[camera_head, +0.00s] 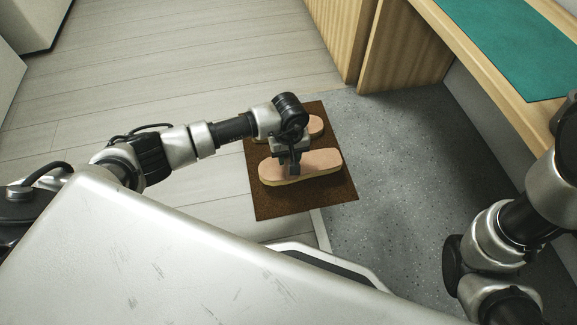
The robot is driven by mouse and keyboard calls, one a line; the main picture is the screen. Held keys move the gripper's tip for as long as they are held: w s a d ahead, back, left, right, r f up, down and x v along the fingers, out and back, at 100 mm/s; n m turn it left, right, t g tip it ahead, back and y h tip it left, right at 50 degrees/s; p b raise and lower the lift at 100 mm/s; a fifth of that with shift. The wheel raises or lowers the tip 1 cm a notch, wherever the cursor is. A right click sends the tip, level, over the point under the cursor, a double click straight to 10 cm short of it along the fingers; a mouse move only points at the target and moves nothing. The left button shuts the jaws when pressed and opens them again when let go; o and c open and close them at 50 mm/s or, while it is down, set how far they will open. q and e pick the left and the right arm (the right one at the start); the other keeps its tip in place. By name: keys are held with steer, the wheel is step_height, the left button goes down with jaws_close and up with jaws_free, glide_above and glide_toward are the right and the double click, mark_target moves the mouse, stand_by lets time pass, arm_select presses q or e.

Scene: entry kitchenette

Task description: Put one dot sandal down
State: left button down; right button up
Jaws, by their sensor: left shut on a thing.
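A pinkish sandal (318,163) with a pale yellow sole lies lengthwise across a brown mat (336,196). My left gripper (293,168) points down over this sandal's left half and is shut on it. The sandal looks to be at or very near the mat's surface; I cannot tell whether it touches. A second, similar sandal (316,126) lies behind it on the mat, partly hidden by my left wrist. Dots on the sandals cannot be made out at this size. My right arm shows at the lower right, but its gripper is out of view.
The mat lies across the edge between pale wood planks (180,75) and grey speckled flooring (400,180). A wooden bench (480,60) with a teal pad (520,42) runs along the right. Wooden panels (400,50) stand behind the mat.

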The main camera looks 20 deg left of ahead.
arm_select(q)
steer(key=shift+f+b, duration=1.9)
steer(key=shift+f, duration=0.2)
steer(key=c, duration=0.8)
jaws_free()
step_height(320, 180, up, 12)
steer(key=p, duration=0.8)
steer(key=shift+r, duration=0.15)
